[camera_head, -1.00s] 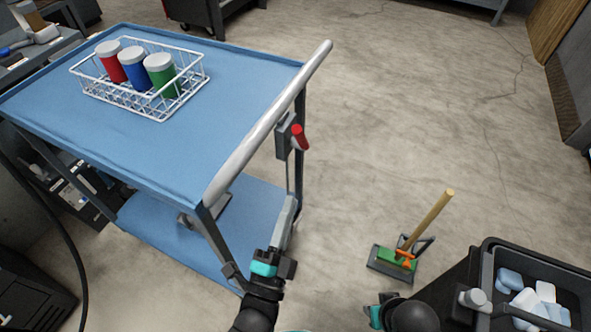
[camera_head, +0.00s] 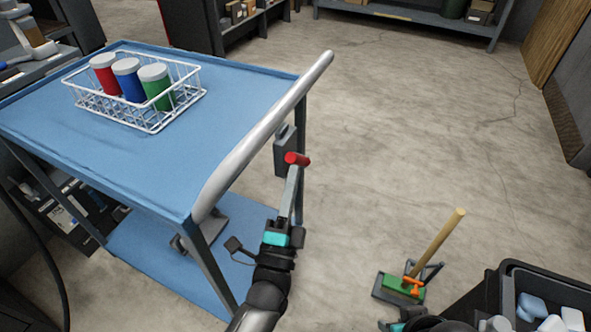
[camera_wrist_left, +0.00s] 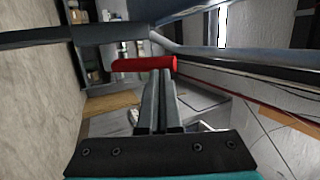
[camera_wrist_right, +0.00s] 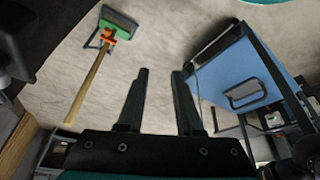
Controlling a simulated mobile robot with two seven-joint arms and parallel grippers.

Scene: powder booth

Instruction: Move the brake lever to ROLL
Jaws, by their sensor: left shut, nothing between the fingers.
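The brake lever's red grip (camera_head: 297,159) sticks out beside a grey bracket (camera_head: 285,150) below the cart's push handle. My left gripper (camera_head: 294,172) is shut and empty, its fingertips right at the red grip. In the left wrist view the closed fingertips (camera_wrist_left: 161,72) meet the underside of the red grip (camera_wrist_left: 140,64); I cannot tell whether they press on it. No ROLL marking is readable. My right gripper (camera_wrist_right: 160,73) is open and empty, away from the cart, in the right wrist view.
The blue cart (camera_head: 150,175) carries a white wire basket (camera_head: 150,125) with red, blue and green jars. A wooden-handled brush (camera_head: 437,240) stands on the floor at right, near a dark bin (camera_head: 530,270) of pale blocks.

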